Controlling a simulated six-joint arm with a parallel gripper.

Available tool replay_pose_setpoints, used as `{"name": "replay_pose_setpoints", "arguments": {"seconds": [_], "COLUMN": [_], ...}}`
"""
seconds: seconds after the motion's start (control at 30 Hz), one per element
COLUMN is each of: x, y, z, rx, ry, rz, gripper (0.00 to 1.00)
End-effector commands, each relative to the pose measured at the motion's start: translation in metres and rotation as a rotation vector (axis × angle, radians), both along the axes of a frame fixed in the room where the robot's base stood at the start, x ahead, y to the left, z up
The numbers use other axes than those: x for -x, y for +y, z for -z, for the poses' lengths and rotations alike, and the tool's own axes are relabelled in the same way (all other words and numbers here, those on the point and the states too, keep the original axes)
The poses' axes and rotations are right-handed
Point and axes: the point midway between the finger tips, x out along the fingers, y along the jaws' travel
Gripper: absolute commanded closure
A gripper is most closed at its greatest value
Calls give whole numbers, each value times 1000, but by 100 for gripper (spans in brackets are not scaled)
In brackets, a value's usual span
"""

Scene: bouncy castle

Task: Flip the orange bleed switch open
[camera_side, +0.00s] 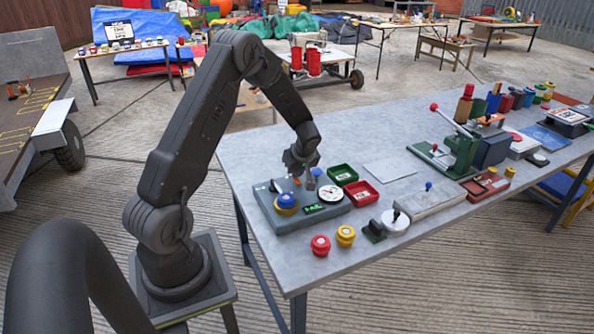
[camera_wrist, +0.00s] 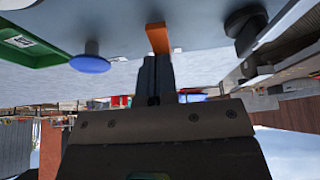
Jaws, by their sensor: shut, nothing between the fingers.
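The orange switch (camera_wrist: 158,38) shows in the wrist view as a short orange bar standing out from a grey surface. In the side view a small orange bit (camera_side: 297,181) shows on the grey panel box (camera_side: 270,213), just under my gripper (camera_side: 299,173). In the wrist view my gripper (camera_wrist: 155,60) has its dark fingers together and empty. The fingertips are right by the free end of the switch; I cannot tell whether they touch it.
The panel box also carries a blue and yellow knob (camera_side: 286,202), a white dial (camera_side: 330,193) and a green display (camera_side: 315,208). A blue mushroom-shaped knob (camera_wrist: 90,61) is left of the fingers. Green (camera_side: 342,175) and red (camera_side: 361,193) trays stand close right.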

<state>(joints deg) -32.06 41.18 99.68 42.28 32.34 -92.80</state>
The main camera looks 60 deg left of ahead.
Motion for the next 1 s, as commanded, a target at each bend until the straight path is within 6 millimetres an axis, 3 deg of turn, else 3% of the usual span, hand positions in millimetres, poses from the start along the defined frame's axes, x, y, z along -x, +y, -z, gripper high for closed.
{"name": "replay_pose_setpoints", "arguments": {"seconds": [0.37, 1.0], "x": [1, 1], "y": [2, -15], "z": [5, 3], "rx": [56, 57], "ry": [2, 4], "rz": [0, -1], "gripper": [100, 100]}}
